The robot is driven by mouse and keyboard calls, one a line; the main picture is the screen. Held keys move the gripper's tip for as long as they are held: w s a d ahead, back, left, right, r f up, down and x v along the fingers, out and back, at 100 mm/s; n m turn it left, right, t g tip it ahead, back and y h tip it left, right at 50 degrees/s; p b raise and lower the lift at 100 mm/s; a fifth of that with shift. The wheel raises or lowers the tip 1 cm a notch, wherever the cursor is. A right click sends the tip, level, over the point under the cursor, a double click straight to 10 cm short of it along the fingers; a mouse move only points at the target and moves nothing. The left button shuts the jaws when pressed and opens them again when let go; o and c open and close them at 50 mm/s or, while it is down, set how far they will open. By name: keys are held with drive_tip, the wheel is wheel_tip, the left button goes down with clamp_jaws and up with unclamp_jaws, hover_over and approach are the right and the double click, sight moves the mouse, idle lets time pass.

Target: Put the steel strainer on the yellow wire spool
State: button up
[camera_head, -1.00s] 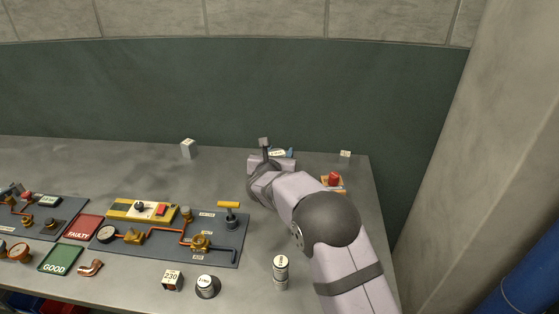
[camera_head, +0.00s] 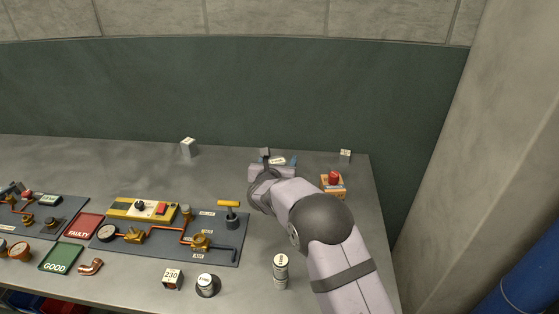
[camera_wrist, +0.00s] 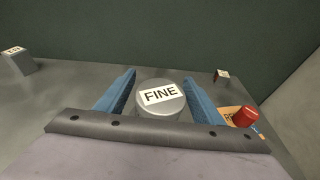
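The steel strainer looks to be the grey cylinder labelled FINE (camera_wrist: 160,98) in the wrist view. I cannot make out a yellow wire spool in either view.
A grey panel with pipes (camera_head: 220,252) lies front left. The table between is clear.

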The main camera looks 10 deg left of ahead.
drive_tip(key=shift+r, duration=0.15)
drive_tip(key=b+v, duration=0.3)
drive_tip(key=v, duration=0.9)
idle(0.4)
